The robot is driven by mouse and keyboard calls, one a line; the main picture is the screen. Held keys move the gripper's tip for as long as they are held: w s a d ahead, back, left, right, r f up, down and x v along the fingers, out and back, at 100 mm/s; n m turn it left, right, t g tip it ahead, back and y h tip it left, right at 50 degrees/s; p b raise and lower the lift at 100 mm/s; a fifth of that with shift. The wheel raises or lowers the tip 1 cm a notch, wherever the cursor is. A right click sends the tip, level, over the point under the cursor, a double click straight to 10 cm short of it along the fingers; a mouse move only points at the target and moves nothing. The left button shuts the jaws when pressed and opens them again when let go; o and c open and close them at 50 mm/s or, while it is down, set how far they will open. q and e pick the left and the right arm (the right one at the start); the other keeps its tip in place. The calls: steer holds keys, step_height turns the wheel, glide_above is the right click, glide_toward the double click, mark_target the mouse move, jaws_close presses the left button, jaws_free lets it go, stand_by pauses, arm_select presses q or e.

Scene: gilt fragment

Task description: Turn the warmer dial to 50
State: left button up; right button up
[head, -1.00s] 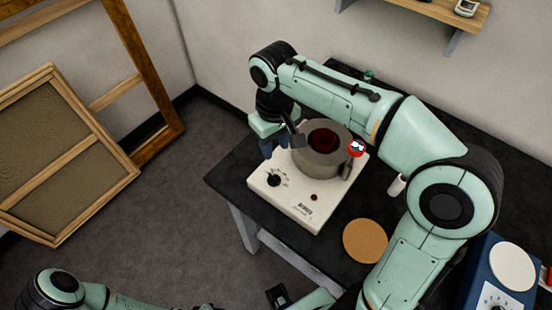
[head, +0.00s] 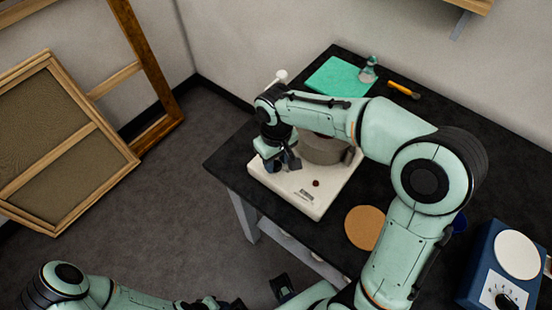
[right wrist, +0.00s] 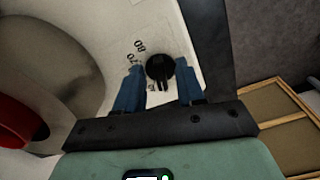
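The warmer (head: 290,197) is a white box with a grey round well on the dark table. Its black dial (right wrist: 160,67) shows in the right wrist view, with the printed marks 80 and 70 beside it. I cannot read its exact setting. My right gripper (head: 278,163) is low over the dial's corner of the warmer and hides the dial in the head view. In the right wrist view its blue fingers (right wrist: 159,88) stand apart, one on each side of the dial; contact is not clear. My left arm lies at the bottom left; its gripper's state is unclear.
A cork disc (head: 364,227) lies right of the warmer. A blue device (head: 484,268) with a white plate stands at the lower right. A green mat (head: 338,78), a flask (head: 369,68) and an orange-handled tool (head: 403,90) lie at the back. A red object (right wrist: 18,120) shows by the well.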

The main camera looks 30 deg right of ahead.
jaws_close()
stand_by(0.3)
steer(key=m, duration=0.5)
steer(key=shift+a+m, duration=0.1)
steer(key=shift+m, duration=0.3)
steer(key=m, duration=0.6)
steer(key=shift+w+a+r+b, duration=0.1)
steer(key=shift+b, duration=0.3)
jaws_free()
